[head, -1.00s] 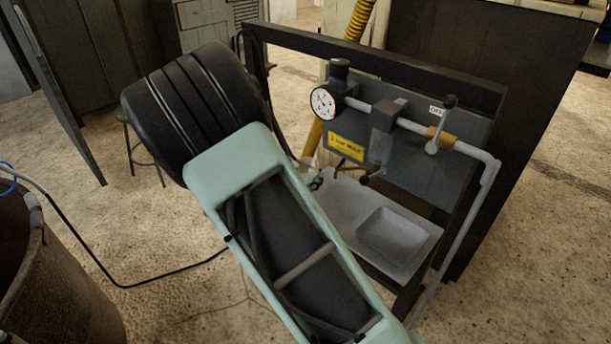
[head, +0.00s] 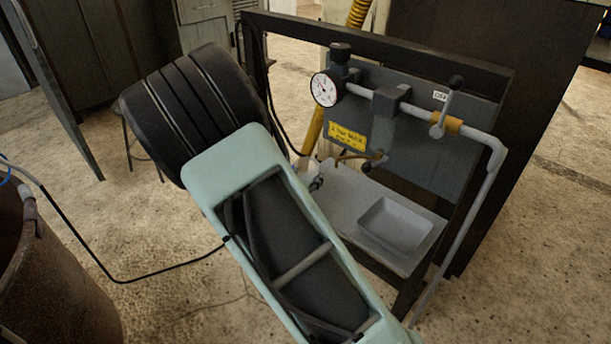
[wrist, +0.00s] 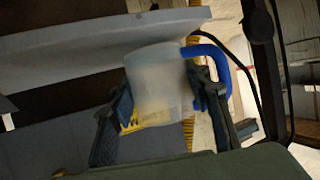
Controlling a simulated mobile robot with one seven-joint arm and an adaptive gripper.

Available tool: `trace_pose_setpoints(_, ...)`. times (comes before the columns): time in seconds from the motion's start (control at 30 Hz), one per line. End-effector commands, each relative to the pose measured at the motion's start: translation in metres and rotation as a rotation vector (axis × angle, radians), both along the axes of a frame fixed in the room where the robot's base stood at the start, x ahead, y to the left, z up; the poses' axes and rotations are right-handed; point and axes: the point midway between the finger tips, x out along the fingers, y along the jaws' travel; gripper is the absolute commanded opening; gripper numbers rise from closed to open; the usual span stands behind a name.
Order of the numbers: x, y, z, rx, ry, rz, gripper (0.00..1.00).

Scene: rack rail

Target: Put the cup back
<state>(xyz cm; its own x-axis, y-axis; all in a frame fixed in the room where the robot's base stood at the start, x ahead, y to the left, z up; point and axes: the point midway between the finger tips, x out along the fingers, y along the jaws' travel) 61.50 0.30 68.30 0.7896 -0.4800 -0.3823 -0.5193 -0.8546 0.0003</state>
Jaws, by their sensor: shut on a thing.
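My gripper (wrist: 162,88) is shut on a pale translucent cup (wrist: 155,72), with one dark finger on each side of it in the wrist view. A bent blue part, like a handle, shows beside the cup's upper right. The pipe rail (head: 415,115) on the dark panel carries a round gauge (head: 325,89) and a grey block (head: 391,99).
A grey shelf with a shallow tray (head: 396,224) lies below the panel. A yellow label (head: 347,137) is on the panel. A brass branch with a dark knob (head: 367,167) sticks out low. A rusty drum (head: 50,285) stands at left. The floor between is clear apart from cables.

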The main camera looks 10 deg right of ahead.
Motion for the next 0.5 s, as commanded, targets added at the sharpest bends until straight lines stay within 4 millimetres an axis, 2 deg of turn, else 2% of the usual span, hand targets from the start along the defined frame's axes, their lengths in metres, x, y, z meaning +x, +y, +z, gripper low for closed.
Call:
trace_pose_setpoints(0.4,0.0003,0.0,-0.0091,-0.001,-0.001,0.0,0.14)
trace_pose_setpoints(0.43,0.0003,-0.0001,-0.008,-0.001,-0.001,0.0,0.48)
trace_pose_setpoints(0.5,0.0002,0.0,-0.0079,-0.001,-0.001,0.0,0.55)
